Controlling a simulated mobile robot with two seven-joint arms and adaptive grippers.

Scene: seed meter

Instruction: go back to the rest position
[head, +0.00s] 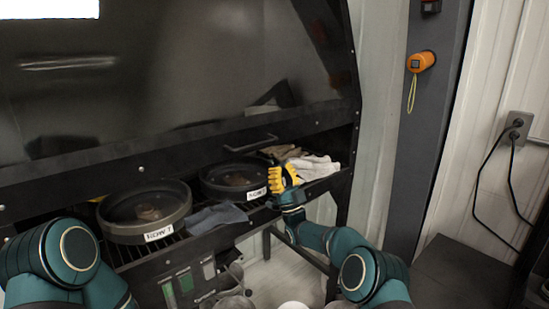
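My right gripper (283,178), with yellow fingers, is at the front edge of the dark rack, just right of the second round pan. It is small in view, and I cannot tell whether it is open or shut; no held object shows clearly. My teal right arm comes up to it from the lower right. My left arm (62,255) shows at the lower left; its gripper is out of view.
Two dark round seed-meter pans, one at the left (145,212) and one further right (236,179), sit on the rack with white labels. A grey cloth (215,218) lies between them. Pale gloves (314,167) lie at the right end. An orange device (421,61) hangs on the post.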

